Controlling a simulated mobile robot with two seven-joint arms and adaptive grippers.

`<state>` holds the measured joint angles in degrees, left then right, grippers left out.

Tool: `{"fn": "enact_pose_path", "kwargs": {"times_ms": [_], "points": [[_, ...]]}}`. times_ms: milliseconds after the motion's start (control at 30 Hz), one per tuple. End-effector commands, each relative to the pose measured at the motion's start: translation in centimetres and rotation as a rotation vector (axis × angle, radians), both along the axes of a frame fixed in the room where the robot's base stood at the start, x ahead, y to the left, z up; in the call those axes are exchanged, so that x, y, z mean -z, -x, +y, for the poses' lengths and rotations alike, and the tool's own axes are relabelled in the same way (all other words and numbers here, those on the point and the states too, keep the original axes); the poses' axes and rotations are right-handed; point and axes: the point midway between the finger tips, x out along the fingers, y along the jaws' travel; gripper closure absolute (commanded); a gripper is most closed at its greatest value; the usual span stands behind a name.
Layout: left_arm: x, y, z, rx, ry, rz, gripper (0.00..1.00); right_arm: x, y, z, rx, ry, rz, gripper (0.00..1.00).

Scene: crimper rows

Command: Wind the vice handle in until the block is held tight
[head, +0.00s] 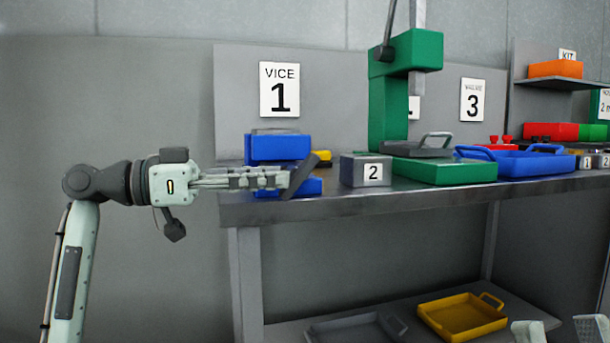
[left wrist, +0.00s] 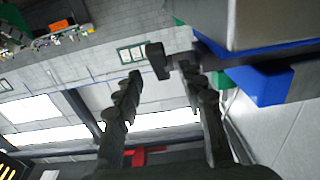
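The blue vice (head: 278,147) stands at the left end of the bench under the VICE 1 sign, and part of it shows in the left wrist view (left wrist: 262,86). Its dark handle bar (head: 304,172) is tilted at the vice's front. My left gripper (head: 280,179) is level in front of the vice with its fingertips at the handle. In the left wrist view the fingers are apart, with the handle's dark end (left wrist: 158,61) near the tips. I cannot tell whether they touch. The block in the jaws is not clearly visible. My right gripper (head: 562,333) shows only pale, separated fingertips at the bottom right.
A grey box marked 2 (head: 366,171) stands right of the vice on the bench (head: 330,203). A green press (head: 390,100) and a blue tray (head: 520,164) are further right. A yellow tray (head: 463,318) lies on the lower shelf. Space left of the bench is clear.

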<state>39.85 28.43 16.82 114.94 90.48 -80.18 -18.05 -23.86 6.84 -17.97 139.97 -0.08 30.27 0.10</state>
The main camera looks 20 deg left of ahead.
Motion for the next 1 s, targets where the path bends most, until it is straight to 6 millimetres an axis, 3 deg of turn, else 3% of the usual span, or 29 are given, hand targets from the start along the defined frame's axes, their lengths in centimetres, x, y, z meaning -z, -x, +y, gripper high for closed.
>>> {"fn": "enact_pose_path", "kwargs": {"times_ms": [300,667,1000], "points": [[0.0,-2.5,-3.8,0.002,0.002,0.001,0.6,0.0,0.0,0.0,0.0,0.0,-0.001,0.6],[0.0,-2.9,-4.3,0.0,0.0,0.0,0.6,0.0,0.0,0.0,0.0,-0.001,-0.002,0.6],[0.0,-2.9,-4.3,0.0,-0.001,0.001,1.0,0.0,0.1,0.0,0.0,-0.001,-0.002,0.6]]}}
